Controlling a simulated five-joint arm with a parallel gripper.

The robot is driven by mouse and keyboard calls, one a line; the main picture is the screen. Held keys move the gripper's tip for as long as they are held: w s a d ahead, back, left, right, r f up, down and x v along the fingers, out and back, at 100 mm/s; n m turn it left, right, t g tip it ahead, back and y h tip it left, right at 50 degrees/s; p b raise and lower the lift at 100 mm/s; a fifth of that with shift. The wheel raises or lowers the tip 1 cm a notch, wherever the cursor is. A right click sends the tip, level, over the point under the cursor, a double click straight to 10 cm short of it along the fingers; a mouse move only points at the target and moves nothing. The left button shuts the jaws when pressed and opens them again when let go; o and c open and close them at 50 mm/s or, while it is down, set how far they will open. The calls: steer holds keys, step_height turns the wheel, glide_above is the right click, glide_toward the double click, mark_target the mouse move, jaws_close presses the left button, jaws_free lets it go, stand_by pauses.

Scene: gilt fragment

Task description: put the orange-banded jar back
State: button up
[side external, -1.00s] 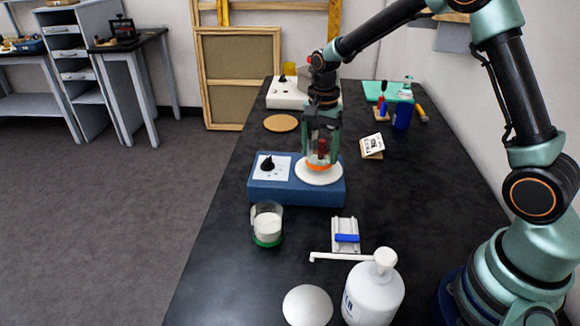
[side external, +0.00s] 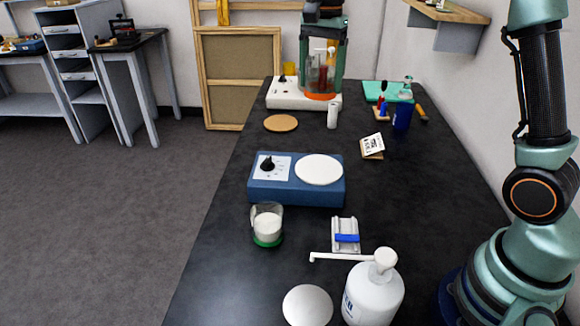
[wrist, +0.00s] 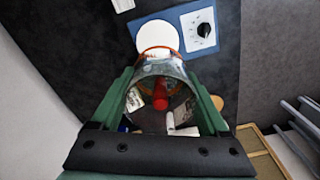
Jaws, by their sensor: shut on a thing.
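The orange-banded jar is clear glass, with its orange band (side external: 322,96) at the lower end. My gripper (side external: 323,68) is shut on the jar, holding it at the far end of the bench, in line with the white hotplate-like device (side external: 290,96). I cannot tell whether the jar's base touches anything. In the wrist view the jar (wrist: 160,68) sits between my green fingers (wrist: 160,92), and a red shape shows through its glass. The blue device (side external: 298,193) with a knob and a bare white round plate (side external: 319,169) stands mid-bench.
A blue cup (side external: 402,116), a green mat (side external: 388,90) and a small card (side external: 372,144) are at right. A green-banded beaker (side external: 267,226) and pump bottle (side external: 373,293) stand nearer.

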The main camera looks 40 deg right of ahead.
steer(key=s+a+f+n, duration=0.1)
steer(key=s+a+f, duration=0.15)
steer(key=a, duration=0.75)
steer(key=s+a+f+n, duration=0.2)
steer(key=s+a, duration=0.2)
steer(key=a, duration=0.6)
steer(key=s+a+f+n, duration=0.15)
steer(key=s+a, duration=0.25)
steer(key=a, duration=0.6)
step_height(320, 180, down, 20)
steer(key=shift+d+f, duration=0.1)
steer(key=shift+f, duration=0.1)
steer(key=o, duration=1.5)
